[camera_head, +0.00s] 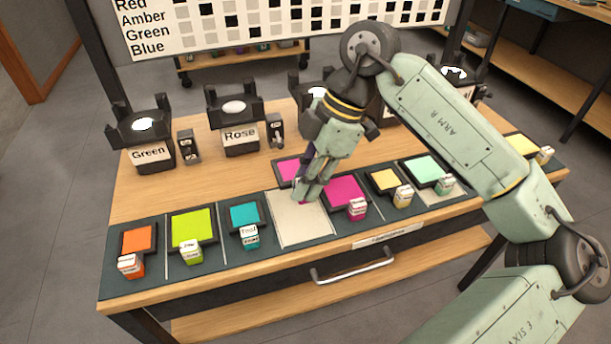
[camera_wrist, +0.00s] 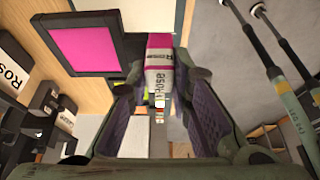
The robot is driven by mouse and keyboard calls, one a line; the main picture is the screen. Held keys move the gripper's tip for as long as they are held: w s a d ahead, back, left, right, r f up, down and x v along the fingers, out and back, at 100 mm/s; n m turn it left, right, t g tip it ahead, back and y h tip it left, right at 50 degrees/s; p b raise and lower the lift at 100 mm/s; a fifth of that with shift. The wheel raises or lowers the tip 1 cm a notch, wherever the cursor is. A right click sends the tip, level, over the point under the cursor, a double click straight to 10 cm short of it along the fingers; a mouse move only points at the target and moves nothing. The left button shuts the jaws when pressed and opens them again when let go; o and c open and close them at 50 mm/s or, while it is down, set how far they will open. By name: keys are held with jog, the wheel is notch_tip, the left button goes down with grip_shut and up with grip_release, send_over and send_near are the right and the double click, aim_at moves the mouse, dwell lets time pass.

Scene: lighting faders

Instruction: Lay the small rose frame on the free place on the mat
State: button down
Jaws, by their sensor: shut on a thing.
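The small rose frame, a dark frame with a pink sheet (camera_head: 288,169), is held by my gripper (camera_head: 306,192). In the wrist view, its pink face (camera_wrist: 84,48) shows at the upper left, and its white tag reading Rose (camera_wrist: 158,80) sits between my fingers (camera_wrist: 165,100). My gripper is shut on that tag. The free place (camera_head: 300,226) is a bare pale rectangle on the dark mat (camera_head: 163,264), between the teal frame and another pink frame. The held frame appears at the far edge of this place; its exact height is unclear.
The teal frame (camera_head: 244,215) lies left of the free place. The other pink frame (camera_head: 342,190) lies right, with its tag forward. Lime (camera_head: 192,225) and orange (camera_head: 138,239) frames are farther left. Black lamp holders marked Green (camera_head: 150,154) and Rose (camera_head: 240,135) stand behind.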

jog(key=shift+f+b, duration=2.8)
jog(key=shift+f, duration=0.75)
jog(key=shift+f+b, duration=1.35)
jog(key=shift+f, duration=0.05)
jog(key=c, duration=1.4)
grip_release()
jog(key=shift+r, duration=0.1)
jog(key=shift+o, duration=0.2)
jog(key=a+r+p+v, duration=0.1)
jog(key=p+v, duration=0.5)
jog(key=v, duration=1.2)
jog(key=shift+s+a+r, duration=0.2)
jog(key=shift+s+a, duration=0.15)
jog(key=shift+a, duration=0.15)
